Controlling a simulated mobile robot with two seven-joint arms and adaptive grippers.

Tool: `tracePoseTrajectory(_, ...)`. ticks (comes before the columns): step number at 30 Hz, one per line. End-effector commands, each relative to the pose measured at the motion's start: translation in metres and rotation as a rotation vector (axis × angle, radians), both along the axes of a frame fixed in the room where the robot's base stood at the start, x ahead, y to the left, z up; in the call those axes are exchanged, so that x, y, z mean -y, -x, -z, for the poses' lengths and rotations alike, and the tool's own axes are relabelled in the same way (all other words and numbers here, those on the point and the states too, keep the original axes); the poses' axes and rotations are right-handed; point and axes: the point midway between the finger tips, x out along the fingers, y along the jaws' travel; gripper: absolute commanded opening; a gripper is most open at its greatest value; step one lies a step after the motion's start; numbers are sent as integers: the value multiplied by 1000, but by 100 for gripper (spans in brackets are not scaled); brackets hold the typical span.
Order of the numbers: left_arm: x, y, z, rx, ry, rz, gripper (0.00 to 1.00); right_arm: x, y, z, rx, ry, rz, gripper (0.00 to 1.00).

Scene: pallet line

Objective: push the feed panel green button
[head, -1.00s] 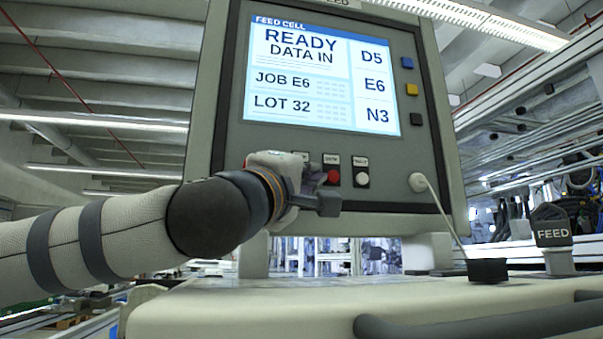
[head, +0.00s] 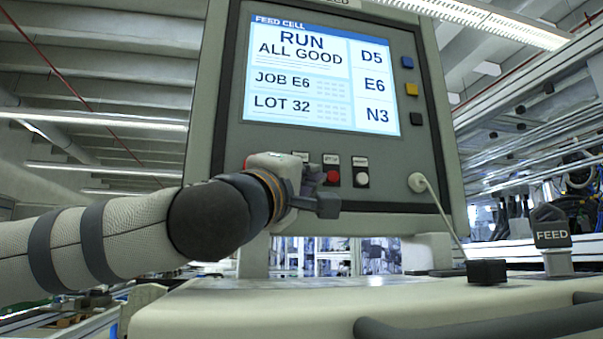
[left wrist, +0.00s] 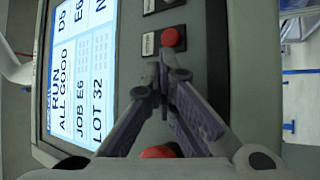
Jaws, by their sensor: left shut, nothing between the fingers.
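The feed panel (head: 222,150) stands in front of me, its lit screen (head: 320,75) reading "RUN ALL GOOD". My left gripper (head: 312,178) is shut and empty, at the left end of the button row. The green button is hidden behind it in the head view. The red button (head: 332,177) and white button (head: 362,180) show just to its right. In the left wrist view the closed fingertips (left wrist: 166,72) are against or very near the panel face beside the red button (left wrist: 172,38); they cover the green button's likely spot. Contact cannot be told.
Blue, yellow and black side buttons (head: 411,89) line the screen's right. A FEED sign (head: 552,236) stands at right. In the left wrist view a red round shape (left wrist: 160,152) shows between the fingers.

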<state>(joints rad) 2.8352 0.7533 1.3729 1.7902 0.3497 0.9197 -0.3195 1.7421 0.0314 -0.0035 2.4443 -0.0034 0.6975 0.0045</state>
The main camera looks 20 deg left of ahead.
Motion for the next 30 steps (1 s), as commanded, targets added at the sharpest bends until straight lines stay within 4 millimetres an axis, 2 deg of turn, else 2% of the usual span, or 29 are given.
tracePoseTrajectory(6,6,11,-1,1,0,0,0,0,-3,-4,10,0,0,72)
tracePoseTrajectory(15,8,12,0,1,0,1,0,0,-3,-4,10,0,0,72)
tracePoseTrajectory(30,34,52,-2,3,-2,2,0,0,-14,-16,45,0,0,72)
